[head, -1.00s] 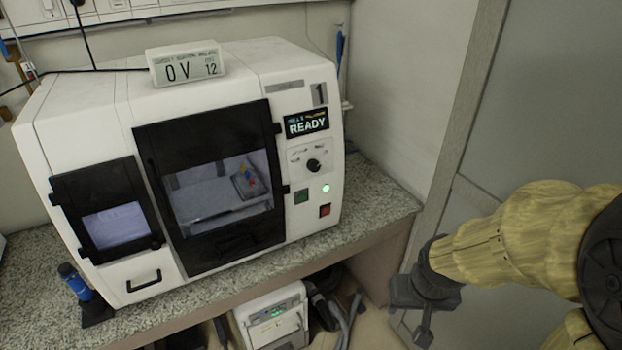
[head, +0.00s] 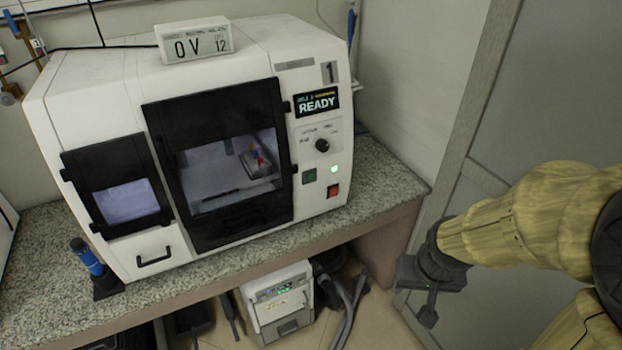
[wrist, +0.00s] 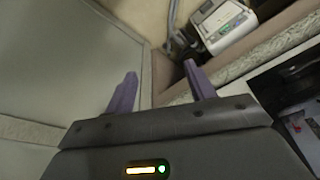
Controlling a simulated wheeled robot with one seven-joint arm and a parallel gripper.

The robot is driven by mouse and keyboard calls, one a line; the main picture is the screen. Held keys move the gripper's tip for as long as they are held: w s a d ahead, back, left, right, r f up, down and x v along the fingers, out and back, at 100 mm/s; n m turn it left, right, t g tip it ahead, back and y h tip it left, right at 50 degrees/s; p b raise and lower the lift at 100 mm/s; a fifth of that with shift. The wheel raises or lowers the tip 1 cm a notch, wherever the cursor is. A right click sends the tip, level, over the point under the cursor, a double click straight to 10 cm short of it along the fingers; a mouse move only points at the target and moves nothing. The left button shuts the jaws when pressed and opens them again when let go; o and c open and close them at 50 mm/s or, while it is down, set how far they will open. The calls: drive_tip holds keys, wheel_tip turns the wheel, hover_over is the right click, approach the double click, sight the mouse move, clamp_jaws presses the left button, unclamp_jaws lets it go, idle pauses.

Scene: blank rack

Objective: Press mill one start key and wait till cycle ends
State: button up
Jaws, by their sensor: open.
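Mill one (head: 240,225) is a white machine with black-framed doors, on a speckled counter, marked "1". Its display (head: 317,102) reads READY. Below the display are a black knob (head: 322,145), a lit green-white lamp (head: 334,169), a dark green key (head: 309,176) and a red key (head: 333,190). The main door (head: 222,238) looks shut; a blank with red and blue parts shows behind its window. My gripper (head: 428,300) hangs at the right, low and apart from the mill. In the wrist view, my gripper (wrist: 160,92) has its two purple fingers apart with nothing between them.
A small box reading "0 V 12" (head: 195,42) stands on the mill. A blue-topped tool (head: 88,260) stands at the left on the counter (head: 385,185). A white unit (head: 280,305) with hoses is below the counter. A grey panel wall (head: 520,120) bounds the right.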

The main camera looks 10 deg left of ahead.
clamp_jaws()
idle(1.7)
